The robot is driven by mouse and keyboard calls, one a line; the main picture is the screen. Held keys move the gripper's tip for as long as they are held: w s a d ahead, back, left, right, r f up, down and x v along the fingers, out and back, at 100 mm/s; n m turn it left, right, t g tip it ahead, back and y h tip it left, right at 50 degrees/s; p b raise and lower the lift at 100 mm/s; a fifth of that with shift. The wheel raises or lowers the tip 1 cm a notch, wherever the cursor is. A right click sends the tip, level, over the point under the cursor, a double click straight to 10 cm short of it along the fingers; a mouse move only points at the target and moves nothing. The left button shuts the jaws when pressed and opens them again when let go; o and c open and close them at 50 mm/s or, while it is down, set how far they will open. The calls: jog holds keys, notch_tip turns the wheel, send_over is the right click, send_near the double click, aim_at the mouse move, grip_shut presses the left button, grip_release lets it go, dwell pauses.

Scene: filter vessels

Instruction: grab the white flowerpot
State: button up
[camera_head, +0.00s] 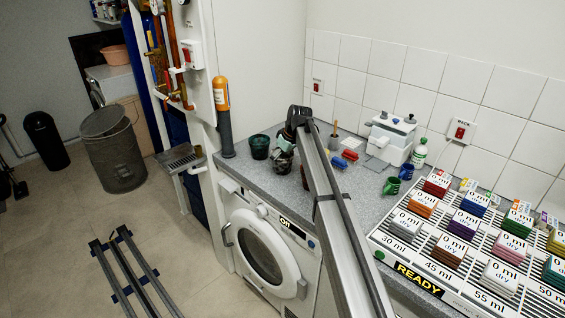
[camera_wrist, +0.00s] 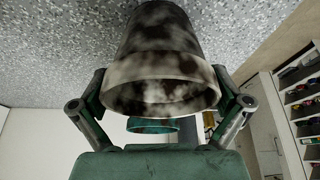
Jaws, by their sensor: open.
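The white flowerpot (camera_wrist: 160,75), mottled with dark patches, fills the upper middle of the wrist view, its pale rim towards the camera.
A dark green pot (camera_head: 259,147) stands left of the white flowerpot. A teal pot rim (camera_wrist: 153,125) shows beyond it in the wrist view. A reddish pot (camera_head: 304,176) is partly behind my arm.

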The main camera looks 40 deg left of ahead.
jog(key=c, duration=0.9)
jog(key=shift+r, duration=0.1)
